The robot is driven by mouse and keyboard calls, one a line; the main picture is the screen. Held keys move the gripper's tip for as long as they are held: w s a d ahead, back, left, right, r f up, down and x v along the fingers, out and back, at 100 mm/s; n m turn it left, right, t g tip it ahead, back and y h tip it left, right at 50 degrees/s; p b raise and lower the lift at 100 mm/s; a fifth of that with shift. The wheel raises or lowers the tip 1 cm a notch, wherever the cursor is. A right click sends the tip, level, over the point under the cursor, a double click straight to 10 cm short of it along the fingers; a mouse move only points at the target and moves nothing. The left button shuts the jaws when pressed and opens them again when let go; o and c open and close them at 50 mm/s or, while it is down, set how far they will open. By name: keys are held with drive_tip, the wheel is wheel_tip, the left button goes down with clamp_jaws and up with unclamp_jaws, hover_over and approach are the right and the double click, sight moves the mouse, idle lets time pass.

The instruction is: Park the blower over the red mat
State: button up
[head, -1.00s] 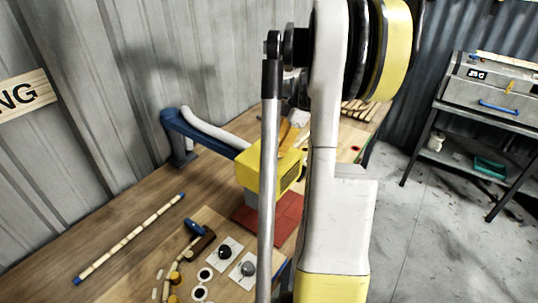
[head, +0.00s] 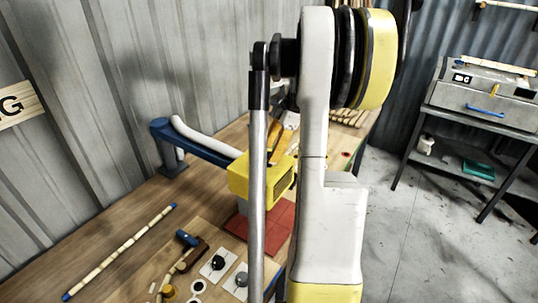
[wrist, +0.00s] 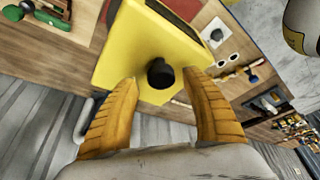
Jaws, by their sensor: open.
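The blower (head: 250,178) is a yellow box on a blue swing arm (head: 205,142), with a pale hose along the arm. Its grey lower part stands above the back-left part of the red mat (head: 268,238) in the head view; the exact overlap is hard to tell. My arm hides part of the mat and of the blower's right side. My gripper (wrist: 163,82) has orange fingers, open, on either side of a black knob (wrist: 160,73) on the blower's yellow face. Contact with the knob is not visible. The fingers (head: 278,142) also show behind the blower in the head view.
A jointed cane (head: 120,252) lies on the wooden bench at the left. Small tools and white cards (head: 218,262) lie in front of the mat. A corrugated wall stands behind. A grey machine on a stand (head: 485,97) is at the right, across open floor.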

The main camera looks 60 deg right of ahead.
drive_tip(key=v, duration=1)
drive_tip(key=shift+r, duration=0.25)
drive_tip(key=shift+s, duration=0.1)
drive_tip(key=w+a+f+m+h+b, duration=0.1)
drive_tip(key=w+a+f+b, duration=0.15)
drive_tip(key=a, duration=0.55)
drive_tip(key=w+a+f+m+h+b, duration=0.1)
drive_tip(key=w+a+f+m+b, duration=0.15)
drive_tip(key=a, duration=0.55)
drive_tip(key=w+a+f+m+h+b, duration=0.1)
drive_tip(key=w+a+f+b, duration=0.15)
drive_tip(key=a, duration=0.55)
drive_tip(key=s+a+f+m+t+b, duration=0.2)
drive_tip(key=a+f, duration=0.4)
drive_tip(key=a, duration=0.4)
drive_tip(key=s+a+f+m+t+b, duration=0.2)
drive_tip(key=s+a+f+b, duration=0.2)
drive_tip(key=a, duration=0.7)
wheel_tip(320, 180, down, 3)
drive_tip(key=shift+a+r+b, duration=0.1)
drive_tip(key=shift+a+b, duration=0.15)
drive_tip(key=shift+b, duration=0.85)
drive_tip(key=shift+m, duration=0.25)
